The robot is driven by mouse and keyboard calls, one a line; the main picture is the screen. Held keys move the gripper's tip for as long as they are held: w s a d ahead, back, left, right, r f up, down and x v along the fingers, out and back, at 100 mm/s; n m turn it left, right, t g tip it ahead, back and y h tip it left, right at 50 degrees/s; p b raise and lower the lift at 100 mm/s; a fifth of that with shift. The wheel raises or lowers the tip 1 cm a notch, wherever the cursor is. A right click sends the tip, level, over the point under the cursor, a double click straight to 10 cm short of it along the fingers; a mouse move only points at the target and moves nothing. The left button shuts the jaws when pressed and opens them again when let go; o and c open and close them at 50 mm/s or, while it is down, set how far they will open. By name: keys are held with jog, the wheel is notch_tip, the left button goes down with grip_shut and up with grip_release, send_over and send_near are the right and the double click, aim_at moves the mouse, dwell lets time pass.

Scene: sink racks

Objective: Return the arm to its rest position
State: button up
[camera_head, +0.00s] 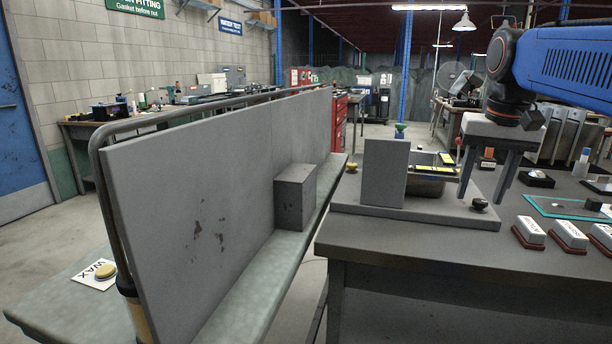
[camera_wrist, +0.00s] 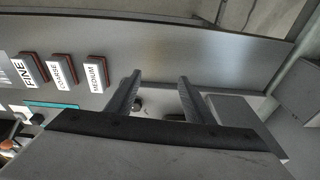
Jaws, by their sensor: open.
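My gripper (camera_head: 481,199) hangs at the end of my blue arm on the right of the head view, pointing down. Its two grey fingers are apart, with nothing seen between them. It is above the right part of a grey fixture (camera_head: 384,172) on the dark bench, near a black knob (camera_head: 480,205); whether it touches anything is hard to tell. In the wrist view, the two fingers of my gripper (camera_wrist: 159,79) are spread over the grey bench top, with a small dark round part between and below them.
Labelled blocks stand on the bench, among them FINE (camera_wrist: 29,70), COARSE (camera_wrist: 62,68) and MEDIUM (camera_wrist: 97,73). A teal-edged mat (camera_head: 545,209) lies behind them. A tall grey partition (camera_head: 215,170) stands left, with a box (camera_head: 294,197) and a WAX card (camera_head: 86,277). The front bench is clear.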

jog(key=s+a+f+n+t, duration=0.1)
jog(key=s+a+f+n, duration=0.1)
jog(key=s+f, duration=0.7)
jog(key=s+a+f+n+t, duration=0.1)
jog(key=s+a+f, duration=0.3)
jog(key=s+f, duration=0.5)
notch_tip(320, 180, down, 7)
jog(key=shift+s+a+r+n+t, duration=0.15)
jog(key=shift+a+n+t, duration=0.15)
jog(key=shift+n+t, duration=0.1)
